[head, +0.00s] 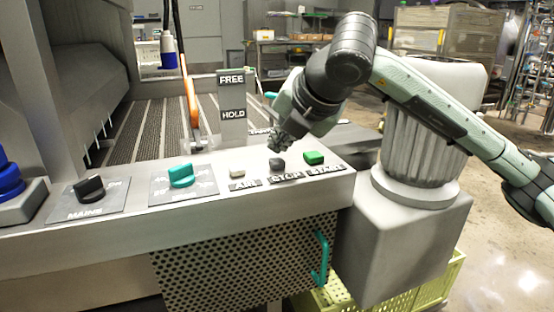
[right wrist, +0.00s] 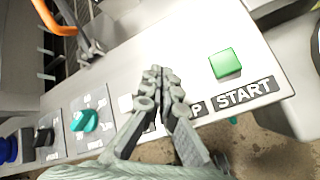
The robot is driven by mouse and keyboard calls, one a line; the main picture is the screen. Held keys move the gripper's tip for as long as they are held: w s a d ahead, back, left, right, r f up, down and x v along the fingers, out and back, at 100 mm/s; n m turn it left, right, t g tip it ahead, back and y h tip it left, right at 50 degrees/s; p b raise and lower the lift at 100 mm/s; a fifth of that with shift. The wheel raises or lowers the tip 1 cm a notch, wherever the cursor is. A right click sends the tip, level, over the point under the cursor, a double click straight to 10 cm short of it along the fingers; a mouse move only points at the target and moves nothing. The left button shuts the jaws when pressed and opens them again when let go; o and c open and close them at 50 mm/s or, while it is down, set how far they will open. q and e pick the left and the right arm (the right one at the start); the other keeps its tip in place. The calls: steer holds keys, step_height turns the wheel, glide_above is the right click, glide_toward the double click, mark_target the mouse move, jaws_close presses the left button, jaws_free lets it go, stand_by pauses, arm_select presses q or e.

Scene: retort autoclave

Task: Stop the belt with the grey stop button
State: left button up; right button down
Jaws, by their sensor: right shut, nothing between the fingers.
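The grey stop button (head: 277,163) sits on the sloped panel above its STOP label (head: 286,177), between a white button (head: 237,172) and a green START button (head: 314,158). My right gripper (head: 278,144) is shut and empty, its fingertips pointing down just above and behind the grey button in the head view. I cannot tell whether they touch it. In the right wrist view the closed fingers (right wrist: 160,72) cover the grey button, with the green button (right wrist: 225,63) to their right and the white button (right wrist: 125,103) to their left. My left gripper is out of view.
A teal knob (head: 181,176), a black MAINS knob (head: 90,189) and a blue button (head: 10,178) sit further left on the panel. The ribbed belt (head: 140,130) and an orange lever (head: 190,98) beside FREE and HOLD signs lie behind.

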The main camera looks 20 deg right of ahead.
mark_target(280, 162)
stand_by(0.8)
steer(key=shift+f+b, duration=0.45)
steer(key=shift+b, duration=0.35)
steer(key=shift+f+b, duration=0.55)
steer(key=shift+b, duration=0.15)
stand_by(0.4)
steer(key=shift+r, duration=0.15)
stand_by(0.3)
steer(key=shift+r+p, duration=0.4)
steer(key=shift+r, duration=0.4)
steer(key=shift+r+p, duration=1.3)
steer(key=shift+r, duration=1.3)
steer(key=shift+f, duration=0.1)
